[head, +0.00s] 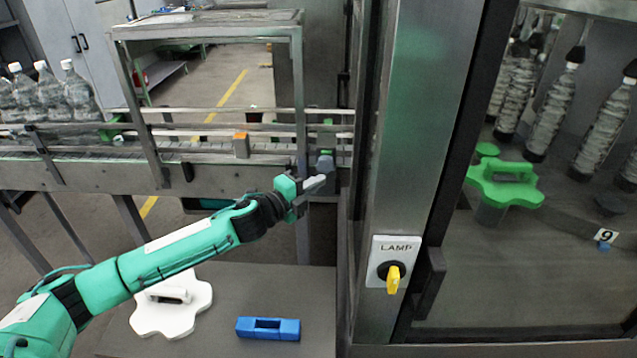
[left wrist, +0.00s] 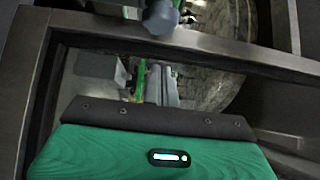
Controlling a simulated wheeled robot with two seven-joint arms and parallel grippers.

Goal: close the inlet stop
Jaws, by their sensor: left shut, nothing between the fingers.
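My left gripper (head: 316,184) is shut and empty at the right end of the conveyor. Its fingertips are just below and beside a blue-grey knob (head: 325,162), which looks like the inlet stop's handle. I cannot tell whether they touch it. The knob also shows at the top of the left wrist view (left wrist: 160,14), beyond the shut fingers (left wrist: 162,80). Whether the stop is open or closed cannot be told. My right gripper is not in view.
The conveyor (head: 90,178) carries clear bottles (head: 78,90) at far left. A metal frame (head: 205,32) stands over it. A steel post (head: 415,130) with a yellow lamp switch (head: 393,278) rises to the right. A white part (head: 190,318) and a blue block (head: 268,328) lie on the grey table (head: 300,290).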

